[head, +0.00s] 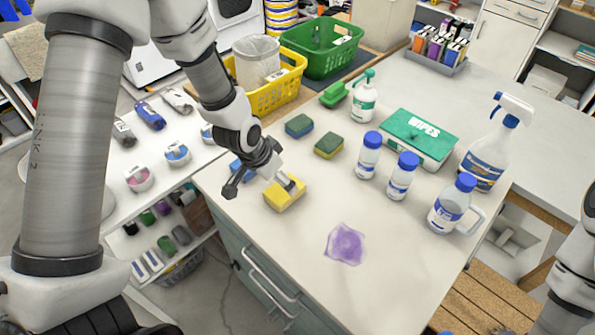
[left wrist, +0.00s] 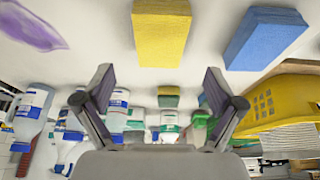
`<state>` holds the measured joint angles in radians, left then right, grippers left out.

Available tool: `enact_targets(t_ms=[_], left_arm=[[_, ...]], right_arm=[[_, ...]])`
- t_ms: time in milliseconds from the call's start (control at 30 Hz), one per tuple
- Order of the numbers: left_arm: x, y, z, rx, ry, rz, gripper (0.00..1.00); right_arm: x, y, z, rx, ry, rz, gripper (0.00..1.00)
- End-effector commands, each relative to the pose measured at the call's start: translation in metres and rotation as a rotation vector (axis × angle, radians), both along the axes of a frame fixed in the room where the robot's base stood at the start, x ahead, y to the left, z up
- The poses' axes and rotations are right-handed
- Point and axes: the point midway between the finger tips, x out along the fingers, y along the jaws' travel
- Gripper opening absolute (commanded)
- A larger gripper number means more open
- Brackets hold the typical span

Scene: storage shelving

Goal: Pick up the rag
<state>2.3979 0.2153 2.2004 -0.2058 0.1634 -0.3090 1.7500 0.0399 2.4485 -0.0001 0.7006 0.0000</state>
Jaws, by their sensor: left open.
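A crumpled purple rag (head: 345,244) lies flat on the white tabletop, near its front edge. Part of it also shows at the upper left of the left wrist view (left wrist: 32,26). My left gripper (head: 261,187) is over the front left of the table, by the yellow sponge (head: 284,194) and to the left of the rag. In the left wrist view its two fingers (left wrist: 164,92) are spread wide with nothing between them. My right gripper is out of view; only part of that arm shows at the right edge.
A blue sponge (head: 242,169) and two green-topped sponges (head: 329,146) lie nearby. White bottles with blue caps (head: 402,177), a spray bottle (head: 487,155) and a green wipes box (head: 418,137) stand behind the rag. A yellow basket (head: 275,96) is farther back. The tabletop around the rag is clear.

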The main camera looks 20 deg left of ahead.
Motion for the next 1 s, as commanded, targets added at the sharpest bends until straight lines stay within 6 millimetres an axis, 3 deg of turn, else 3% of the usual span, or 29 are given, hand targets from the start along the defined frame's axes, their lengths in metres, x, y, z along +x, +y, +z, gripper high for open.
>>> enact_targets(t_ms=[267, 533, 1000], left_arm=[[0.011, -0.003, -0.028, 0.001, 0.003, -0.001, 0.94], [0.027, -0.006, -0.069, 0.000, 0.003, -0.001, 0.94], [0.028, -0.007, -0.074, 0.000, 0.001, 0.000, 0.94]], right_arm=[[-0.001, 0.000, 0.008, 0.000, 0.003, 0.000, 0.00], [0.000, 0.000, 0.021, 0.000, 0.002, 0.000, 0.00], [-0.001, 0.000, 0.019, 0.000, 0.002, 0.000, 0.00]])
